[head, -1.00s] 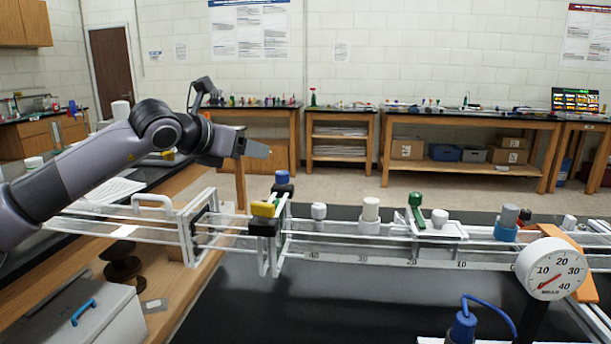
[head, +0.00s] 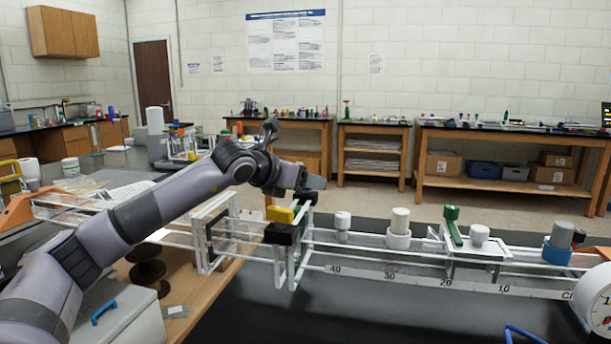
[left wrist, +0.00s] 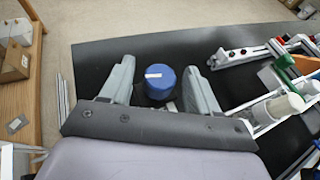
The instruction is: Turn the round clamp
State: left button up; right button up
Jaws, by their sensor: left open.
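A round blue knob (left wrist: 160,82) with a white mark on top, which I take for the round clamp, shows in the left wrist view. It sits between the two fingers of my left gripper (left wrist: 158,68), which is open, with a gap on both sides. In the head view my left gripper (head: 306,184) is above the left part of the white extrusion frame (head: 350,247), just behind a yellow block (head: 280,214). There the gripper mostly hides the blue knob. My right gripper is not in view.
Along the frame stand white knobs (head: 343,221), a green lever (head: 452,226) and a grey knob in a blue collar (head: 557,252). A round dial (head: 602,308) is at the right edge. A grey box (head: 122,318) is at lower left. The black tabletop before the frame is mostly clear.

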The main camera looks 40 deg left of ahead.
pick_arm(q)
jog(key=shift+w+f, duration=0.15)
jog(key=shift+w, duration=0.3)
jog(key=c, duration=1)
